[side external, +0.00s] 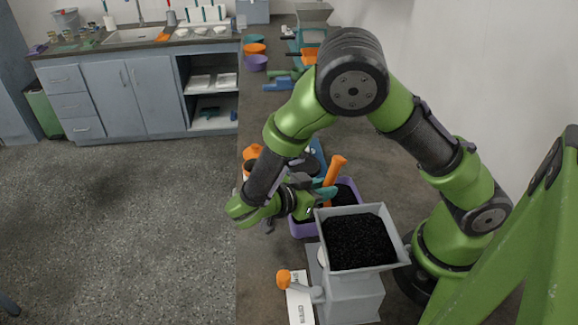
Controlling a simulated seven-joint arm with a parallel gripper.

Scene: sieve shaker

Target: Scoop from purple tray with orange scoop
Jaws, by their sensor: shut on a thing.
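The orange scoop (334,174) shows its upright orange handle beside my gripper. My gripper (318,193) is shut on the scoop, with a teal finger against the handle. The purple tray (301,229) stands on the counter just below and behind my gripper, with dark grains inside. My arm and the hopper block part of the tray. I cannot tell whether the scoop touches the grains.
Orange, teal and purple bowls (255,62) sit at the counter's far end. An orange container (253,151) is left of the tray.

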